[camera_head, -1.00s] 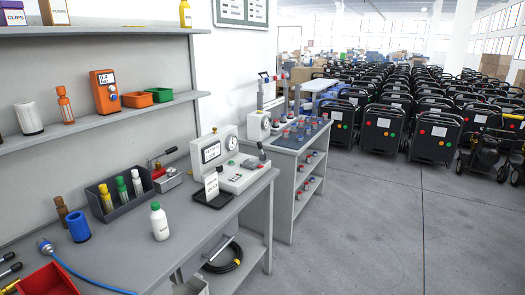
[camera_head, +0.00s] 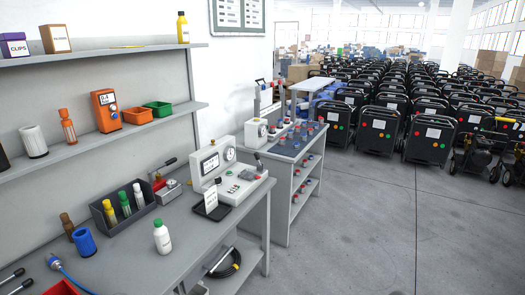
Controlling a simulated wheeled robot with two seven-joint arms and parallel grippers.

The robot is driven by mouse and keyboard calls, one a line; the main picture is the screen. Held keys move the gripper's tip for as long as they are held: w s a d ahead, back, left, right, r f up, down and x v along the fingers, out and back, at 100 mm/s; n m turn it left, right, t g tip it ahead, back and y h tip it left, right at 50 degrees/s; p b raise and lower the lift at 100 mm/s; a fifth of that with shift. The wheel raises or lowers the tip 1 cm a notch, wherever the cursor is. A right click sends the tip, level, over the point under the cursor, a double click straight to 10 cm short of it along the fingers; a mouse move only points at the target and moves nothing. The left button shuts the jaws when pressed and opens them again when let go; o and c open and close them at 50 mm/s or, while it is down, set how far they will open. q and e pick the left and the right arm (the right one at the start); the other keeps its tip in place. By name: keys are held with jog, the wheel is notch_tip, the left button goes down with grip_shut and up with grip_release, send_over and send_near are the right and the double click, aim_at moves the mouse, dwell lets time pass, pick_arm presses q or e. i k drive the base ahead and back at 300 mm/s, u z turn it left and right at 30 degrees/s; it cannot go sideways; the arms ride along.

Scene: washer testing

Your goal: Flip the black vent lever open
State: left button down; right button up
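A white test unit (camera_head: 229,172) with a display and a round dial stands at the far right end of the grey workbench. A small dark lever (camera_head: 260,167) sticks up at the right side of this unit. It looks like the black vent lever, but it is too small to tell its exact position. A red-and-grey clamp-like tool (camera_head: 167,186) with a black-tipped handle stands left of the unit. Neither of my grippers shows in the head view, and nothing is seen touching the lever.
A white bottle with a green cap (camera_head: 162,238), a dark tray of small bottles (camera_head: 124,208) and a blue cup (camera_head: 85,243) stand on the bench (camera_head: 196,246). A second grey shelf unit (camera_head: 295,192) stands behind.

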aim_at(257, 155)
jog(key=z, duration=0.35)
jog(key=i, duration=0.55)
jog(key=z, duration=0.65)
jog(key=i, duration=1.6)
jog(key=u, duration=1.2)
jog(key=i, duration=0.65)
jog(key=u, duration=0.6)
